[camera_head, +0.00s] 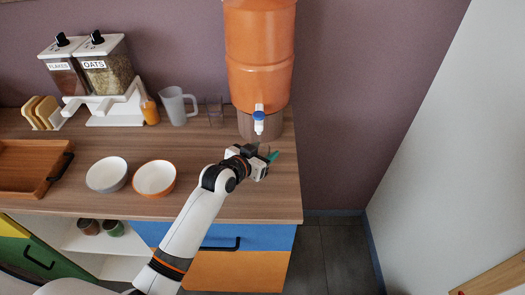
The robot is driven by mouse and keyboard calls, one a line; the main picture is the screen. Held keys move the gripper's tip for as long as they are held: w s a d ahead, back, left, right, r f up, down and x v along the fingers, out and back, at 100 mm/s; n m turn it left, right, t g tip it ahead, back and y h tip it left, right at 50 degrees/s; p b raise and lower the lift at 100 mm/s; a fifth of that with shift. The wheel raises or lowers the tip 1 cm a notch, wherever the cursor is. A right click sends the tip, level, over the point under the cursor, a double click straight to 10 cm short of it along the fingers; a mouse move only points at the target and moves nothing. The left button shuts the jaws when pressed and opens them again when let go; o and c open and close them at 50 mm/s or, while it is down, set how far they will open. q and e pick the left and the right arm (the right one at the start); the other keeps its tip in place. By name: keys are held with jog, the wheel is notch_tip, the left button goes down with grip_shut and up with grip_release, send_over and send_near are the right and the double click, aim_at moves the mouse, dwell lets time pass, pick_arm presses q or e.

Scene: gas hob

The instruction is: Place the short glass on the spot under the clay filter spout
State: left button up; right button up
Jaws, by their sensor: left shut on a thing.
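The orange clay filter (259,55) stands at the back right of the counter on a brownish base, its white spout with a blue top (259,117) facing me. My left gripper (264,157) is just in front of and below the spout, low over the counter. It is shut on what seems to be the short glass, mostly hidden by the fingers. The spot under the spout is partly hidden by my gripper. Another clear glass (215,111) stands left of the filter. My right gripper is out of view.
A measuring jug (178,106), an orange bottle (150,110) and cereal dispensers (107,70) stand along the wall. Two bowls (107,174) (154,178) and a wooden tray (28,168) are left of my arm. The counter's right end (290,200) is clear.

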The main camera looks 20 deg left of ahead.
pick_arm(q)
jog(key=o, duration=1.1)
jog(key=shift+o, duration=0.2)
jog(key=shift+s+r, duration=0.1)
jog(key=shift+r, duration=0.05)
jog(key=v, duration=1.2)
